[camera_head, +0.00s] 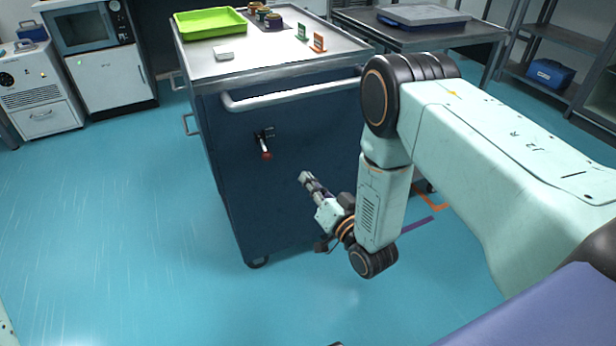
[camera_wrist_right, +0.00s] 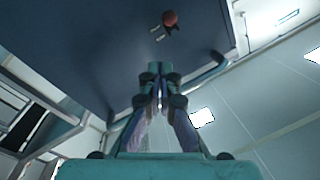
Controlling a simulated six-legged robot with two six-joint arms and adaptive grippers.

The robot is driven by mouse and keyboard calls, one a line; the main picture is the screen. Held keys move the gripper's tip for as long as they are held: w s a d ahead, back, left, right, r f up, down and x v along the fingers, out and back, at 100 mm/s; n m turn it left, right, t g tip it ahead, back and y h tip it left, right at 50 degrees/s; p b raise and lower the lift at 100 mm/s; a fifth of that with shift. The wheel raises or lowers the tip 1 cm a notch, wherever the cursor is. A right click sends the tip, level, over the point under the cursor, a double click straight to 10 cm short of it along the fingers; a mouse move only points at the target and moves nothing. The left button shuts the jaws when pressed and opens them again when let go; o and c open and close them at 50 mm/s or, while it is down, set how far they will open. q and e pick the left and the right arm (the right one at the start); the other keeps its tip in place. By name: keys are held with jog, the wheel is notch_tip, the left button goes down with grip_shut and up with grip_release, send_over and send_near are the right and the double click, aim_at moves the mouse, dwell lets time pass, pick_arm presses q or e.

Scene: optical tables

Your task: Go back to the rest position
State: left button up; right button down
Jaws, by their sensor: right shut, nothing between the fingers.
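My right arm comes in from the right in the head view, and its gripper (camera_head: 307,180) hangs in front of the dark blue side of a cart (camera_head: 300,215). In the right wrist view the two fingers of my right gripper (camera_wrist_right: 158,68) are together with nothing between them. A small handle with a red end (camera_head: 266,153) sticks out of the cart's side, up and left of the gripper and apart from it. The handle's red end also shows in the wrist view (camera_wrist_right: 170,18). My left gripper is not in view.
The cart top holds a green tray (camera_head: 210,23), a small white block (camera_head: 224,53) and orange and green pieces. A grey push bar (camera_head: 290,92) runs along its edge. A second table (camera_head: 425,38) stands behind. The blue floor (camera_head: 110,220) at left is clear.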

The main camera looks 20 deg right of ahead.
jog(key=shift+d, duration=0.1)
jog(key=shift+f, duration=0.1)
jog(key=s+f+n+g+h, duration=0.2)
jog(key=s+f+n+g, duration=0.1)
jog(key=s+f+g, duration=0.9)
jog(key=s+r+g+p, duration=0.1)
jog(key=s+g, duration=0.2)
jog(key=s, duration=1)
jog(key=s+r+n+g+h+p, duration=0.1)
jog(key=s+g+p, duration=0.1)
jog(key=s, duration=1)
jog(key=shift+s+g, duration=0.35)
jog(key=shift+g, duration=0.35)
